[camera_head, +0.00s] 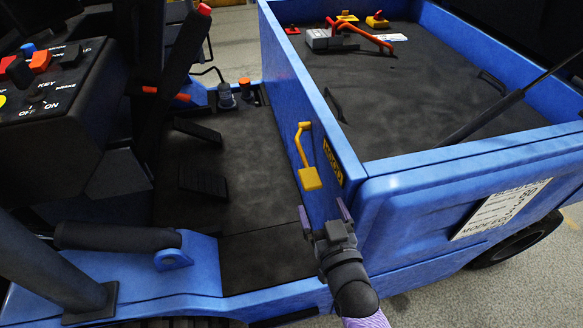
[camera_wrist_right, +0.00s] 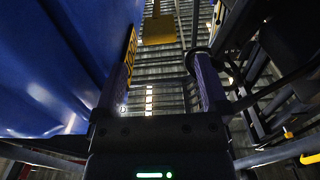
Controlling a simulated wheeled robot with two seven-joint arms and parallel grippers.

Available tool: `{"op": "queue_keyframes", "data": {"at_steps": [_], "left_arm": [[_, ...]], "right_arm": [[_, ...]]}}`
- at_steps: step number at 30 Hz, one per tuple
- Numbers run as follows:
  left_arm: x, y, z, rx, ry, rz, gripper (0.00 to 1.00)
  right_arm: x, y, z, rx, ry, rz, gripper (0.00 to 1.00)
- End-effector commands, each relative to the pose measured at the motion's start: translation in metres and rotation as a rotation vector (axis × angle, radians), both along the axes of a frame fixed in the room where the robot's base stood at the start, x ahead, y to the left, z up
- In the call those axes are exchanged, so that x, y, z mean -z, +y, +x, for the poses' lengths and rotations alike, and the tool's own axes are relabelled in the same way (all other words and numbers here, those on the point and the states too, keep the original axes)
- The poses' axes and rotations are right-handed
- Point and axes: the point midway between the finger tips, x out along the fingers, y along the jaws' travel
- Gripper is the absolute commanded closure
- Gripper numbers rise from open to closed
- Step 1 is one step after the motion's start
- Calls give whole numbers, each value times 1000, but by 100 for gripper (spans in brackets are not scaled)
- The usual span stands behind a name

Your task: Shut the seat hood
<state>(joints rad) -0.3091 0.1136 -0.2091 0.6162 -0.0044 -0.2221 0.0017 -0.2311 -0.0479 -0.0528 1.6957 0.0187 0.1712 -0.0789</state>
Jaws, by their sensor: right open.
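The seat hood is not clearly in view; a dark shape (camera_head: 535,22) at the top right may be its raised underside. A black strut (camera_head: 505,102) slants up towards it from the open blue compartment (camera_head: 450,155). A yellow lever (camera_head: 307,160) hangs on the compartment's left outer wall, beside a yellow label. My right gripper (camera_head: 326,215) is open and empty just below this lever. In the wrist view, its fingers (camera_wrist_right: 166,88) stand apart, with a yellow plate (camera_wrist_right: 158,29), likely the lever's end, beyond them. My left gripper is not in view.
The compartment holds a grey connector (camera_head: 325,40) with an orange handle. A control panel (camera_head: 55,80) with a key switch is at the left. Pedals (camera_head: 203,182) stand on the dark footwell floor. A wheel (camera_head: 520,240) shows at the right.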

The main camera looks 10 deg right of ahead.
Motion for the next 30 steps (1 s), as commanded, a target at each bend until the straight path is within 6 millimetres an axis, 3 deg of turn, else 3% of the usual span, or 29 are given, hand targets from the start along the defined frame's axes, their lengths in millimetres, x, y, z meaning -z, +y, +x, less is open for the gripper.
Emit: {"op": "queue_keyframes", "data": {"at_steps": [13, 18, 26, 30], "left_arm": [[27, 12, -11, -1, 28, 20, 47], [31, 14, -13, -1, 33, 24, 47], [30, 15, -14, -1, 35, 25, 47], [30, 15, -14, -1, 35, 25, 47]], "right_arm": [[4, 3, 80, 0, 2, 0, 6], [3, 3, 93, -1, 4, 0, 6], [2, 3, 95, -1, 4, 0, 6], [2, 3, 94, -1, 4, 0, 31]]}}
